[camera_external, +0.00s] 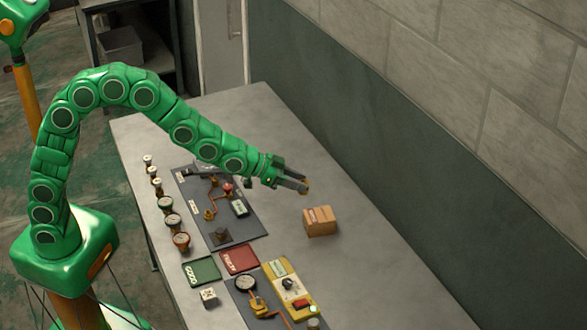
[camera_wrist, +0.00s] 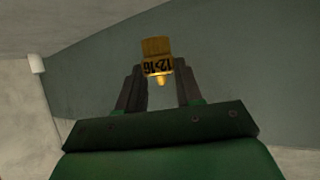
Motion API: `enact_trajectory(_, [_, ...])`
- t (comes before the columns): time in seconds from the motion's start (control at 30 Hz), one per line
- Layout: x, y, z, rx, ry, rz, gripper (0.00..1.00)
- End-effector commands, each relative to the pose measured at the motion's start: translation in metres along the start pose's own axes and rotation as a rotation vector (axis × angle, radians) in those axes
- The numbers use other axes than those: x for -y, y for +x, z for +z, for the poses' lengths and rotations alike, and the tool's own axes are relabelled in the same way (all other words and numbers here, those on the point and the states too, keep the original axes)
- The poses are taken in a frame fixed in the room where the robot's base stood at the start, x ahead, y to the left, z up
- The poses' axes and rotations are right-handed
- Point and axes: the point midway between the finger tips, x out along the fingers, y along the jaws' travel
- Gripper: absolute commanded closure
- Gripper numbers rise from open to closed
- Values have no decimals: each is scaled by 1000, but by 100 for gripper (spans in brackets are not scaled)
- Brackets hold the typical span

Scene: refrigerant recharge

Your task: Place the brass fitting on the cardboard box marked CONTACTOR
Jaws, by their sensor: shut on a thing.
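The brass fitting (camera_wrist: 157,52) is held between the dark fingers of my gripper (camera_wrist: 158,80) in the wrist view, with black markings reading about "12-16" on it. In the external view it shows as a small gold bit (camera_external: 304,187) at the tips of my gripper (camera_external: 297,183). The cardboard box (camera_external: 320,221) stands on the table, below and slightly right of my gripper in the picture. The fitting is held above the table, apart from the box. A label shows on the box, but its text is too small to read.
The grey table (camera_external: 400,290) is bare around the box. A dark mat (camera_external: 245,232) with parts lies left of it. A wall runs along the right.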

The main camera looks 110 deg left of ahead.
Motion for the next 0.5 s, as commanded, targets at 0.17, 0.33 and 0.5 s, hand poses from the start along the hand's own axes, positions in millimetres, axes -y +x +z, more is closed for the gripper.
enact_trajectory(0.17, [1,22,8,0,0,0,100])
enact_trajectory(0.33, [2,42,16,1,0,0,100])
enact_trajectory(0.5, [2,58,22,0,0,0,100])
